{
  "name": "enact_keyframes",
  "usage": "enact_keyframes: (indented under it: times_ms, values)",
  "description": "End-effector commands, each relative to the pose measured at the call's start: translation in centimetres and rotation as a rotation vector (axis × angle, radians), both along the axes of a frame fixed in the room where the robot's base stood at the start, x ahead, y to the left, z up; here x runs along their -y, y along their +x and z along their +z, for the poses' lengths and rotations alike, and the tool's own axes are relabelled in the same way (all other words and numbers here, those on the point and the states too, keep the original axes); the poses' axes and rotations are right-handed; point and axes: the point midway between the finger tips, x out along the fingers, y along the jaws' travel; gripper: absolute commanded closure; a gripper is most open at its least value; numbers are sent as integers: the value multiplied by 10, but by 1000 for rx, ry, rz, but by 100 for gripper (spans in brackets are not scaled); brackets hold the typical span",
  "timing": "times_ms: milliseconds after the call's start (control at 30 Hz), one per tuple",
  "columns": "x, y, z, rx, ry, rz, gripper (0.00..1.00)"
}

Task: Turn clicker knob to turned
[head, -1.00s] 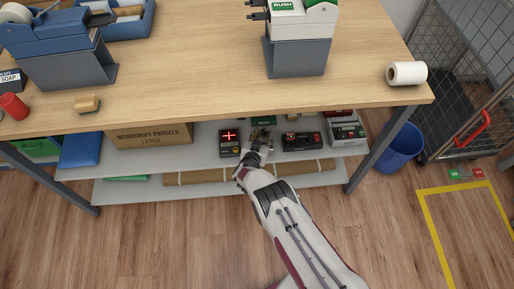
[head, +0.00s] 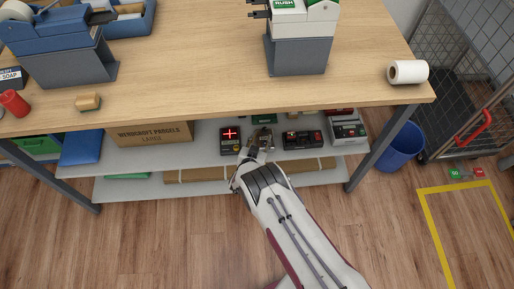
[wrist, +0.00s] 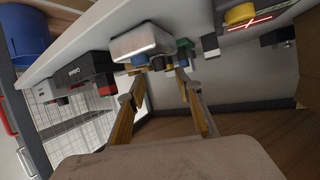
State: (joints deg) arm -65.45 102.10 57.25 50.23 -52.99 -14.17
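My gripper (head: 260,153) is at the front edge of the upper under-counter shelf, pointing at a small pale device (head: 262,136). In the wrist view, which is upside down, the two fingers (wrist: 160,82) are apart with nothing between them. The pale device (wrist: 140,40) is ahead of them, with small blue and yellow parts near the fingertips. I cannot tell which part is the clicker knob or how it is turned. Left of it stands a black device (head: 230,142) with a lit red cross; its yellow knob shows in the wrist view (wrist: 239,13).
A black device with red parts (head: 303,140) and a grey-white device (head: 348,131) stand to the right on the shelf (head: 190,155). A cardboard box (head: 150,134) is at the left. The tabletop (head: 200,85) overhangs the shelf. A blue bin (head: 400,148) stands right of the table leg.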

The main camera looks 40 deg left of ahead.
Motion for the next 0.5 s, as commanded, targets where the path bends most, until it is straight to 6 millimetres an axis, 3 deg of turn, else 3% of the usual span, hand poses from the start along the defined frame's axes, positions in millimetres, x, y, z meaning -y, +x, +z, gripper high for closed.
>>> enact_keyframes:
  times_ms: [500]
  values:
    - [14, -32, 15, 0, -1, 0, 66]
